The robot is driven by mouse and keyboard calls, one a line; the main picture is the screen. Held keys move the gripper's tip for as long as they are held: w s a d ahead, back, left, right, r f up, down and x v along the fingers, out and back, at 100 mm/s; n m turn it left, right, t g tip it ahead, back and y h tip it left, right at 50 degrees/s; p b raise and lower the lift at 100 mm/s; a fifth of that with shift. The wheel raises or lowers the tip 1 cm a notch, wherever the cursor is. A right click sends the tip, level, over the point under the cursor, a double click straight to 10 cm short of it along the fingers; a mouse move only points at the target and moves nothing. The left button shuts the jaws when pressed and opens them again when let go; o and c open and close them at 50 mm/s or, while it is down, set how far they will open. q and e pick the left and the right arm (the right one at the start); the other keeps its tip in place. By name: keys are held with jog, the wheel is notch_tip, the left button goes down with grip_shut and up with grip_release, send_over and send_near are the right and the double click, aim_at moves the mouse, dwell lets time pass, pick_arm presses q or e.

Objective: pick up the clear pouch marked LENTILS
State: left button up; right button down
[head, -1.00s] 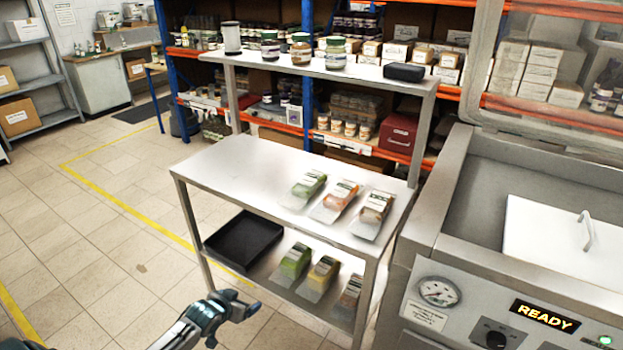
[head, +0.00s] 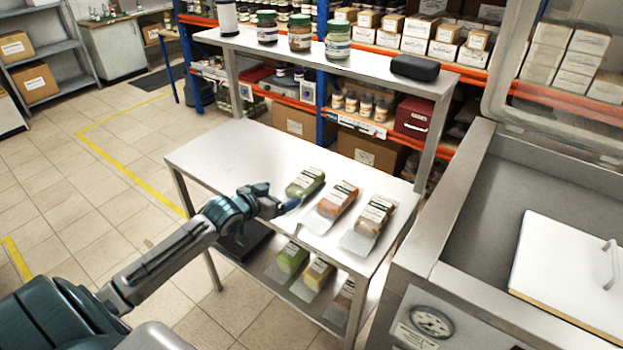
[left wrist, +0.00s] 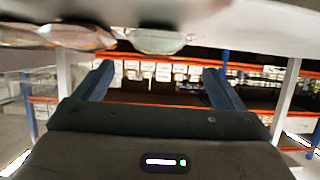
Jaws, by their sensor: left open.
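Three clear pouches with printed labels lie in a row on the upper tabletop (head: 232,150): one with green contents (head: 306,182), one with orange contents (head: 338,199) and one with brown contents (head: 375,216). The lettering is too small to read, so I cannot tell which is marked LENTILS. My right gripper is not in view.
Several similar pouches (head: 318,272) lie on the lower shelf beside a black tray (head: 248,242), partly hidden by my arm. Jars (head: 300,33) and a black case (head: 415,68) stand on the raised shelf behind. A steel machine (head: 440,240) stands close on the right.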

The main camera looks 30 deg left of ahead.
aim_at(295, 188)
pick_arm(q)
jog(key=x, duration=0.4)
jog(key=shift+w+p, duration=0.3)
jog(key=x, duration=0.1)
jog(key=p+x, duration=0.1)
jog(key=x, duration=0.1)
jog(key=p+x, duration=0.1)
jog(key=shift+w+d, duration=0.25)
jog(key=shift+d, duration=0.05)
jog(key=shift+w+f, duration=0.3)
jog(key=shift+s, duration=0.1)
jog(key=shift+c, duration=0.2)
jog(key=shift+r, duration=0.1)
jog(key=c, duration=1.1)
jog(key=shift+c, duration=0.2)
